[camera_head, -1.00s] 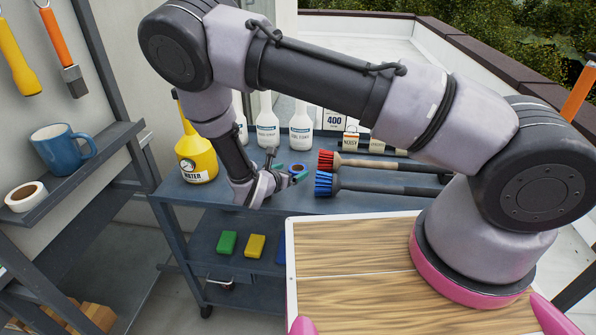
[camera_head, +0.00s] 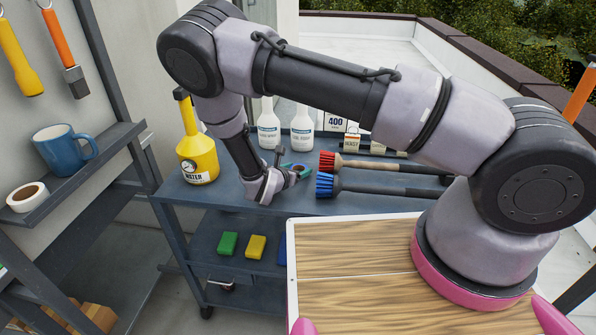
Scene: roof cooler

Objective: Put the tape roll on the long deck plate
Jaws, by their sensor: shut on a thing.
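A white tape roll with a brown core (camera_head: 27,196) lies on the left shelf, well apart from my gripper. A wood-grain deck (camera_head: 352,246) with a pale rim is in the front, split by a thin pale line. I cannot tell which part is the long plate. No roll shows on its visible part.
The grey cart top (camera_head: 220,198) also holds a yellow water can (camera_head: 197,160), white bottles (camera_head: 302,135), a red brush (camera_head: 330,161) and a blue brush (camera_head: 326,186). A blue mug (camera_head: 62,147) stands on the left shelf. My arm spans above the cart.

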